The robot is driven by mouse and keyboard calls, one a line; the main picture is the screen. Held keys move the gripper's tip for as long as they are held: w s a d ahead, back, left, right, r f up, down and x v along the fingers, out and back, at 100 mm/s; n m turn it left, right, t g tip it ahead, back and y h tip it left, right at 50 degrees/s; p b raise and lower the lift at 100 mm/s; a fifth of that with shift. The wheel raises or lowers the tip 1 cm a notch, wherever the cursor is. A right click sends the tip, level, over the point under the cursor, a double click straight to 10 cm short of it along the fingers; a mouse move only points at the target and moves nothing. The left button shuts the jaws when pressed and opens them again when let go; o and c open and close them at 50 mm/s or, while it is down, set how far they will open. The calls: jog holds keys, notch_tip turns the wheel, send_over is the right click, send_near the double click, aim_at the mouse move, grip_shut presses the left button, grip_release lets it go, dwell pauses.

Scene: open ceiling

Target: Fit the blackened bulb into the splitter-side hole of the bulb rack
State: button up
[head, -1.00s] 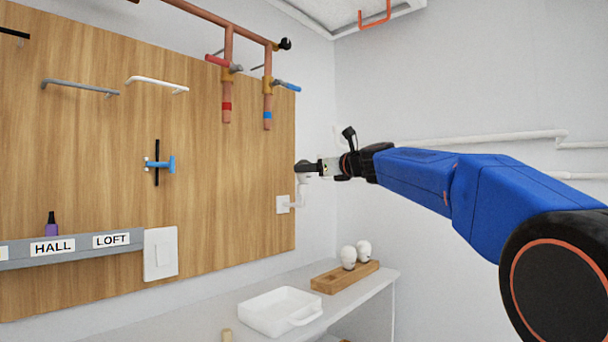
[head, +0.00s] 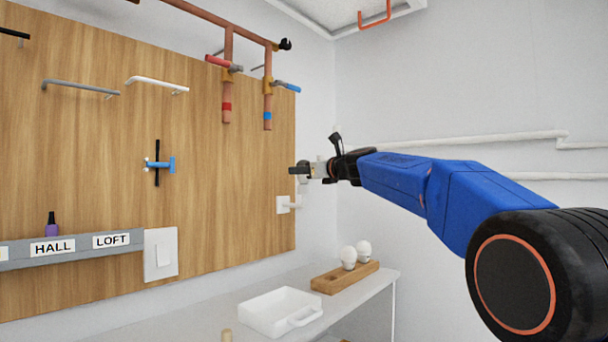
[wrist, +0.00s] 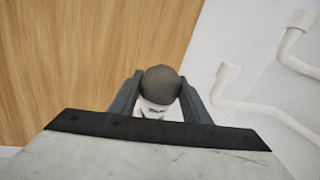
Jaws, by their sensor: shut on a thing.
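My gripper (wrist: 160,98) is shut on the blackened bulb, with one finger on each side of it. In the wrist view the bulb (wrist: 160,84) shows a dark grey dome and a white lower part with small print. In the head view my gripper (head: 300,170) is up beside the right edge of the wooden board, near a white wall fitting (head: 284,204). Whether the bulb touches that fitting cannot be told. The wooden bulb rack (head: 328,286) stands lower on the bench, with two white bulbs (head: 348,257) (head: 364,251) in it. Its holes are hard to make out.
A white handled tray (head: 272,318) stands left of the rack on the white bench (head: 215,318). Copper pipes (head: 228,85) with valves hang on the board above left. White pipes (head: 460,139) run along the right wall. Air above the rack is clear.

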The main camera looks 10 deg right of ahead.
jog(key=shift+r, duration=0.1)
notch_tip(320, 180, up, 10)
jog(key=shift+f, duration=0.1)
dwell(0.4)
jog(key=shift+f, duration=0.1)
